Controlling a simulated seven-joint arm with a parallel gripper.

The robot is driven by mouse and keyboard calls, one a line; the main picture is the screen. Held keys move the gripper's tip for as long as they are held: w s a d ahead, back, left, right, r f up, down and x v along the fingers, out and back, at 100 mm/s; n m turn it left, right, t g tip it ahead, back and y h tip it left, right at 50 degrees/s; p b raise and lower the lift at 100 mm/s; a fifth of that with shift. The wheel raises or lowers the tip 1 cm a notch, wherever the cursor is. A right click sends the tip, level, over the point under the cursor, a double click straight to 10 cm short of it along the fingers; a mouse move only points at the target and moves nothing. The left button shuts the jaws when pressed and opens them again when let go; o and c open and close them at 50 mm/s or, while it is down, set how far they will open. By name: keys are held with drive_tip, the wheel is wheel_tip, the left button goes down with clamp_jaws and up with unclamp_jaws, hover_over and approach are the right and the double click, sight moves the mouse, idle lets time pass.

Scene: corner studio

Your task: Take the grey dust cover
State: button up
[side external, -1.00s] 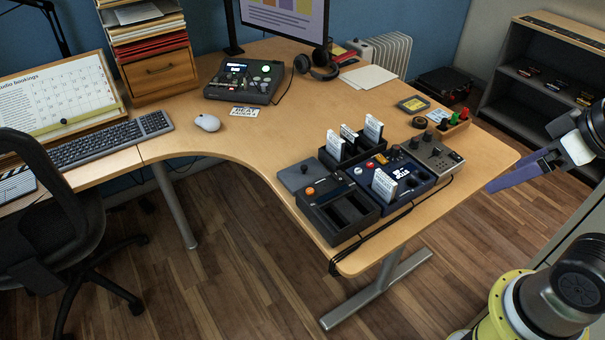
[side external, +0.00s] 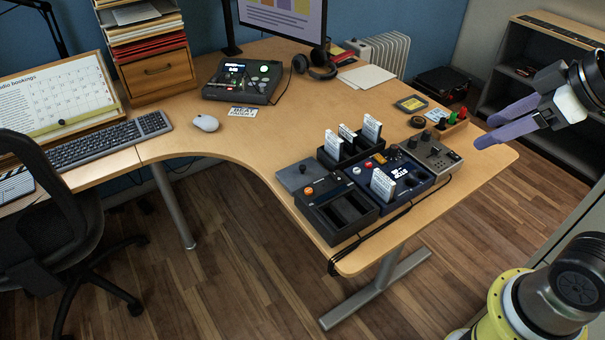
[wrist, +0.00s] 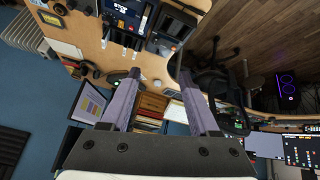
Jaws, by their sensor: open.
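The grey dust cover (side external: 296,175) appears to be the flat grey plate with a small dark knob on top. It lies at the left edge of the device cluster on the desk, beside a black slotted unit (side external: 337,205) with an orange knob. My gripper (side external: 484,131) is open and empty, above the desk's right end and well to the right of the cover. In the wrist view, my gripper's (wrist: 159,72) two purple fingers are spread apart with nothing between them. I cannot clearly make out the cover there.
A wooden holder (side external: 452,128) with coloured pieces sits near my gripper. Desk left of the cover is clear.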

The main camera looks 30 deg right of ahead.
drive_tip(key=w+a+r+n+y, duration=0.1)
drive_tip(key=w+r+n, duration=0.1)
drive_tip(key=w, duration=0.4)
drive_tip(key=w+a+r+n, duration=0.1)
drive_tip(key=w+r, duration=0.1)
drive_tip(key=w, duration=0.5)
drive_tip(key=n+g+y, duration=0.1)
drive_tip(key=n+g, duration=0.1)
drive_tip(key=g, duration=0.2)
hover_over(303, 167)
drive_tip(key=s+d, duration=0.2)
drive_tip(key=f, duration=3.3)
drive_tip(key=shift+a+f, duration=0.2)
drive_tip(key=shift+f, duration=0.1)
drive_tip(key=shift+x, duration=3.25)
drive_tip(key=shift+d, duration=0.2)
drive_tip(key=shift+c, duration=0.2)
clamp_jaws()
